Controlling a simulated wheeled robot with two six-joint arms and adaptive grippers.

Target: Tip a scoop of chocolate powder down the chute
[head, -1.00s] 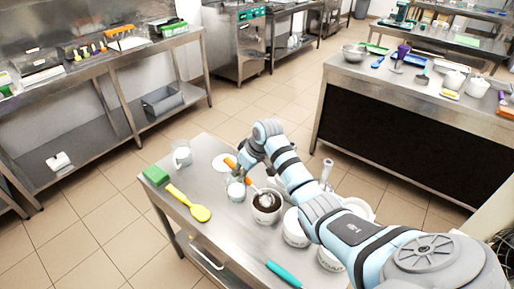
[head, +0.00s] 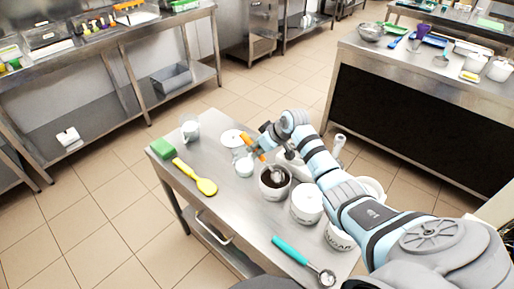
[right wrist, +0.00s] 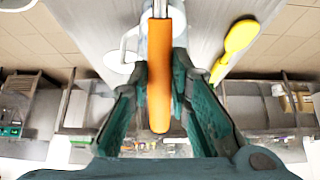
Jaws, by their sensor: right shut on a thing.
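My right gripper (head: 267,140) is shut on the orange handle of a scoop (head: 258,154). The handle also shows between the fingers in the right wrist view (right wrist: 160,75). The scoop's metal end reaches down to the mouth of a white tub (head: 272,191) of dark brown powder (head: 270,180). I cannot tell how much powder the scoop holds, or whether it touches the powder. The tub stands on a steel table (head: 225,222). My left gripper is not in view. I cannot make out a chute.
Two more white tubs (head: 307,205) stand right of the powder tub, partly behind my arm. Floor (head: 110,200) left of the table is clear.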

